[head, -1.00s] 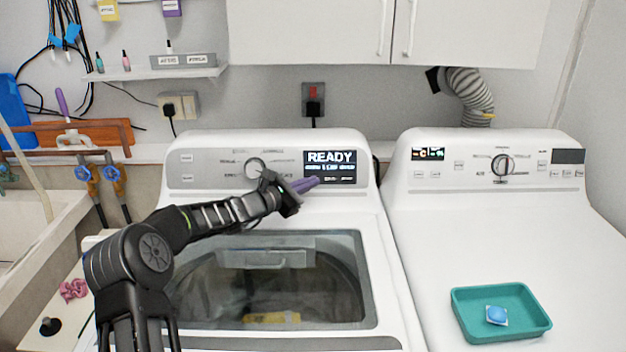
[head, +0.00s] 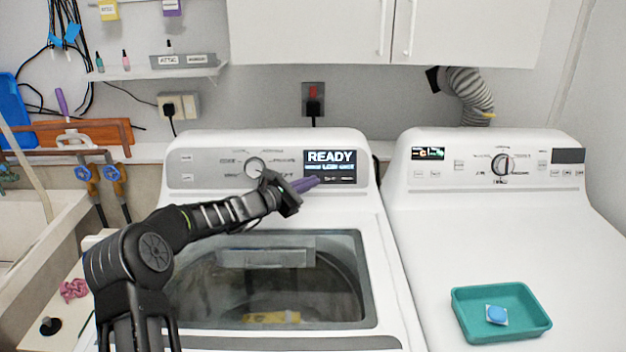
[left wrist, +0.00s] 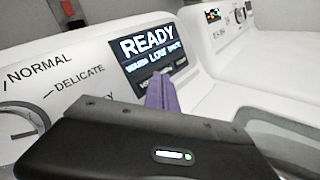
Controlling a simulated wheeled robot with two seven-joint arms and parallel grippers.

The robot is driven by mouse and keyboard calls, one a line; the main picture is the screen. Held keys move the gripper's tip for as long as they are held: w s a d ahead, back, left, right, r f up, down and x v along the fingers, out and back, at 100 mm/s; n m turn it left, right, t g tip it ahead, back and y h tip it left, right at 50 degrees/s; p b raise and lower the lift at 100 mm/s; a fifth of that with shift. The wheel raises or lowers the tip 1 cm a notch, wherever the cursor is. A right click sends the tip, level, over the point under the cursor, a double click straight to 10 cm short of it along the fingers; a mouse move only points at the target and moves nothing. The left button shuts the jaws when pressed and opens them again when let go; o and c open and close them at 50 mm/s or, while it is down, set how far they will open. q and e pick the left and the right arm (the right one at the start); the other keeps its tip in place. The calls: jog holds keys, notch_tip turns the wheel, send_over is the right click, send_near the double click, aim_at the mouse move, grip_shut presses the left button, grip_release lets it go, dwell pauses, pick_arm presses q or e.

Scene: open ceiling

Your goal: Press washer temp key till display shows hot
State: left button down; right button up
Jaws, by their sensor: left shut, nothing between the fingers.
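The washer (head: 395,265) stands in the middle of the head view, its control panel (head: 205,172) along the back. The dark display (head: 338,158) shows READY in large letters. In the left wrist view the display (left wrist: 148,47) has a smaller second line that seems to read WARM, LOW and an unclear third word. Along its bottom lie small key labels, partly hidden. My left gripper (head: 312,183) is shut and empty, its purple fingertips at the display's lower left edge. They also show in the left wrist view (left wrist: 160,82); contact cannot be told. My right gripper is out of view.
A round dial (head: 254,167) sits left of the display. The washer's glass lid (head: 275,290) is closed below the arm. A dryer (head: 540,235) stands at right with a teal tray (head: 465,313) on top. White cabinets (head: 330,30) hang above.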

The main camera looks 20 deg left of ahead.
pick_arm(q)
jog(key=shift+w, duration=0.1)
dwell(0.6)
jog(key=shift+w+a+f, duration=0.15)
jog(key=shift+w, duration=0.15)
jog(key=shift+w+a+f, duration=0.1)
jog(key=shift+w+a, duration=0.05)
jog(key=shift+w, duration=0.1)
dwell(0.7)
jog(key=shift+s+b, duration=0.35)
jog(key=shift+b, duration=0.2)
jog(key=shift+s+d+r, duration=0.25)
jog(key=shift+d, duration=0.05)
